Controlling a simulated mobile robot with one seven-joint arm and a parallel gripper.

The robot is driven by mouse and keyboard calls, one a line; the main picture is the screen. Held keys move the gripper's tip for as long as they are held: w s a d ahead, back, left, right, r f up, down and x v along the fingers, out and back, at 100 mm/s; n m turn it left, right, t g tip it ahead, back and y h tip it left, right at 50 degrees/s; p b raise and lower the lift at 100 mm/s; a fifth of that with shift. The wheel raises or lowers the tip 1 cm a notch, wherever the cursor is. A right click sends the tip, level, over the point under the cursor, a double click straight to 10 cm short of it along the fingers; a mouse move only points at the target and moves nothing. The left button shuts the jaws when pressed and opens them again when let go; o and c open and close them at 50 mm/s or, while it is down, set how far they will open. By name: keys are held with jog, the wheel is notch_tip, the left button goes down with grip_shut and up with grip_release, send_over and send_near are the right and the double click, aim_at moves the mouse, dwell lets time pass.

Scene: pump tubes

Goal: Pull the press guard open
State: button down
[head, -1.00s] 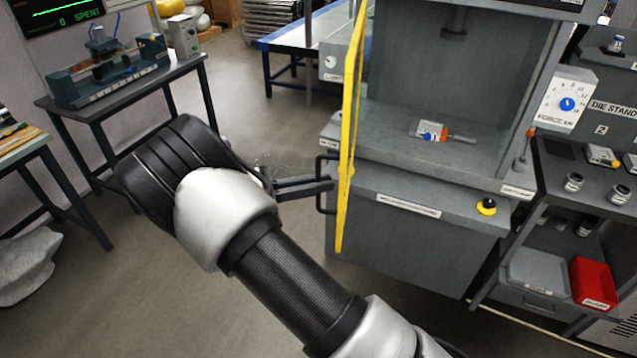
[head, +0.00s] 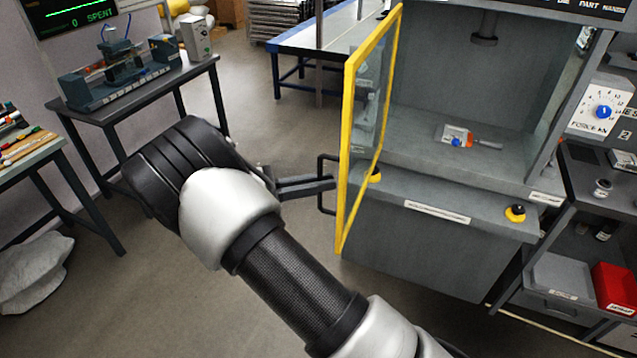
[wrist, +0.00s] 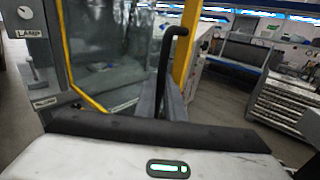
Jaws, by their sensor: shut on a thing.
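The press guard (head: 346,150) is a clear panel in a yellow frame on the left side of the grey press (head: 440,235). It stands swung out from the press front, and the press opening shows beside it. Its black bar handle (head: 321,185) is on the guard's outer side. My gripper (head: 328,184) is shut on the handle. In the wrist view the dark handle (wrist: 164,70) rises between my fingers (wrist: 165,100), beside the yellow frame edge (wrist: 186,45). The exact finger contact is partly hidden.
A small part with a blue knob (head: 457,141) lies on the press bed. A black-and-yellow button (head: 515,213) is on the press front. A rack with a red bin (head: 614,288) stands at right, a bench (head: 135,80) at left. Floor between is clear.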

jog(key=shift+w+r, duration=0.1)
jog(key=shift+w, duration=0.1)
dwell(0.3)
jog(key=c, duration=1.8)
grip_release()
jog(key=shift+c, duration=0.2)
jog(key=s+a+b, duration=0.1)
jog(key=a, duration=0.7)
jog(key=s+a+b, duration=0.1)
jog(key=s+a, duration=0.1)
jog(key=a, duration=0.7)
jog(key=shift+s+b, duration=0.25)
jog(key=shift+b, duration=0.15)
jog(key=shift+a, duration=0.1)
